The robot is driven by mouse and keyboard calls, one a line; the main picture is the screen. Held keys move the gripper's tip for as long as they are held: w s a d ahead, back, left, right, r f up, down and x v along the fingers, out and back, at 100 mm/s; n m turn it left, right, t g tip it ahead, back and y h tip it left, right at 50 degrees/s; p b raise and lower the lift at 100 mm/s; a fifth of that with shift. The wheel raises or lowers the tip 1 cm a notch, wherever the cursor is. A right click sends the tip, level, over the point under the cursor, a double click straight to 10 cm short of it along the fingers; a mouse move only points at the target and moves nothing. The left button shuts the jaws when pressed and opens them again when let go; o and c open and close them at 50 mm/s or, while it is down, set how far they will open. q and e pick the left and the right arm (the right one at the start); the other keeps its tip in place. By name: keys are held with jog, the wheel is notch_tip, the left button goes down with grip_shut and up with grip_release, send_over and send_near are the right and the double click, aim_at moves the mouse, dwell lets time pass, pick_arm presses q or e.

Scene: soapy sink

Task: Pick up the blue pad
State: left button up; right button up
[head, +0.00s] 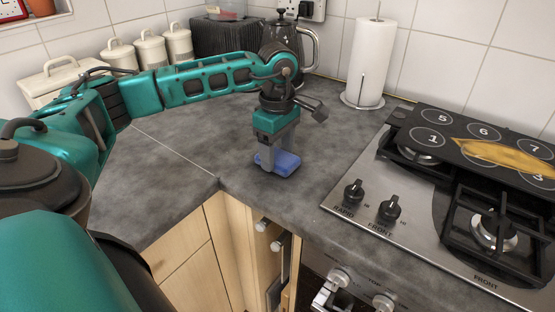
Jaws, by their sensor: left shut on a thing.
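The blue pad (287,164) is at the grey worktop near its inner corner, in the middle of the head view. My left gripper (277,158) points down and is shut on the blue pad. Its fingers cover part of the pad's back and left side. I cannot tell whether the pad touches the worktop or is slightly above it. My right gripper is not clearly in view.
A paper towel roll (368,62), a kettle (297,40) and white canisters (150,48) line the wall. The worktop (205,145) around the pad is clear.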

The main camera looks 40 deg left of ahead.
pick_arm(q)
jog(key=shift+c, duration=0.9)
jog(key=shift+r, duration=0.15)
notch_tip(320, 180, up, 15)
jog(key=p, duration=0.1)
notch_tip(320, 180, up, 5)
jog(key=p, duration=0.3)
send_over(278, 156)
